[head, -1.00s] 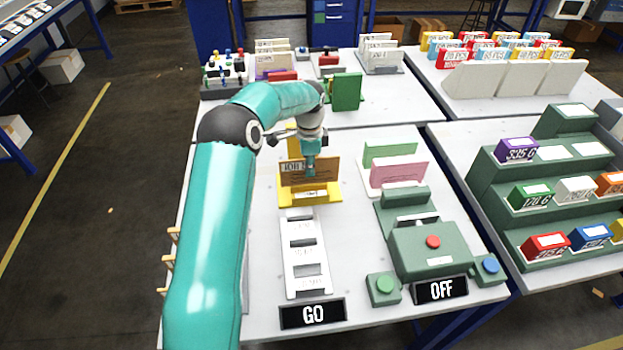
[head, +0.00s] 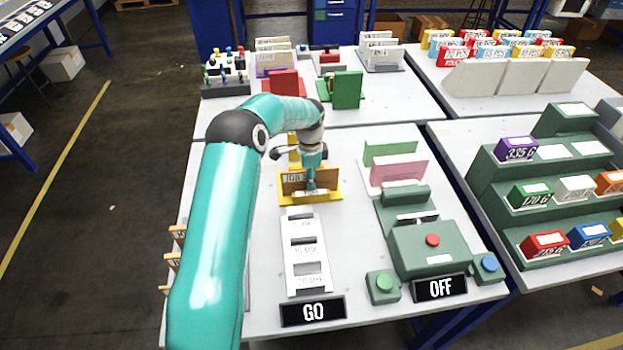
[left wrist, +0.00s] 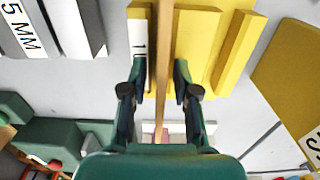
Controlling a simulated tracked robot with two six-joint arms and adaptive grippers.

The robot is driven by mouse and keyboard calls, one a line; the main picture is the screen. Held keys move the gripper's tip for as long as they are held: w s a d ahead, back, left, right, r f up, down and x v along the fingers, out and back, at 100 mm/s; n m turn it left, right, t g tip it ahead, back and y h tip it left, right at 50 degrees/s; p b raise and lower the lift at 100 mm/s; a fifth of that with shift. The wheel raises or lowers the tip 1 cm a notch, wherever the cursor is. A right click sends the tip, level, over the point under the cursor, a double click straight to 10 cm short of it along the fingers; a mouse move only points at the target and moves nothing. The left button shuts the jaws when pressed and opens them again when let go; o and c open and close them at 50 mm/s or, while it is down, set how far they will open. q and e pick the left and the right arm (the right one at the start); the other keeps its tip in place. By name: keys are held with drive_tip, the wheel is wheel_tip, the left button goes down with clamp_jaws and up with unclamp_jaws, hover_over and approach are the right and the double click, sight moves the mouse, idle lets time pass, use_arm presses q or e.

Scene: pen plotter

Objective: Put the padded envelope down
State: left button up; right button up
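The padded envelope (head: 293,187) is a thin brown upright piece in the yellow stand (head: 322,200) in the head view. In the left wrist view the envelope (left wrist: 162,85) shows edge-on, between raised parts of the yellow stand (left wrist: 197,45). My left gripper (head: 311,186) is above the stand, its fingers down at the envelope. In the left wrist view the left gripper's fingers (left wrist: 162,72) straddle the envelope with a gap on each side, so it looks open. The envelope's foot is hidden. My right gripper is not in view.
A white slotted gauge (head: 303,255) lies in front of the stand. To the right are a rack with a pink card (head: 398,171) and a green machine (head: 430,250) with buttons. A red card (head: 284,84) and a green card (head: 347,90) stand behind.

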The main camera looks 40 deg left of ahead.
use_arm(q)
drive_tip(key=shift+r, duration=0.2)
wheel_tip(320, 180, up, 12)
drive_tip(key=shift+f+b, duration=0.1)
drive_tip(key=shift+b, duration=0.75)
